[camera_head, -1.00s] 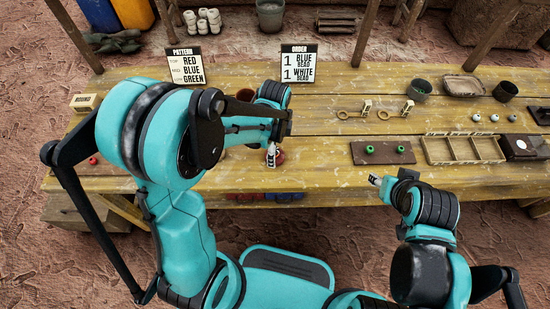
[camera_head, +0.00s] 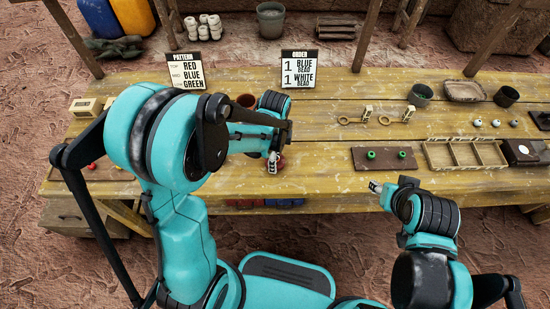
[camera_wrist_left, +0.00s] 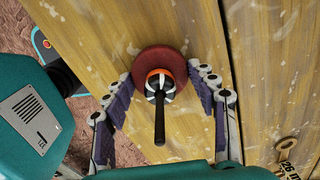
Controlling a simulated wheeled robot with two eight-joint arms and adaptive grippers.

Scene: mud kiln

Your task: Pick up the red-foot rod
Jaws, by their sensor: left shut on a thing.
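The red-foot rod stands on the table; the left wrist view shows its round red foot (camera_wrist_left: 150,60) and its dark rod (camera_wrist_left: 159,120) pointing at the camera. An orange ring and a black-and-white piece show around the rod's lower part.
A pattern sign (camera_head: 187,76) and an order sign (camera_head: 299,69) stand at the back. To the right are a dark board (camera_head: 384,166) with two green beads and a divided wooden tray (camera_head: 430,155).

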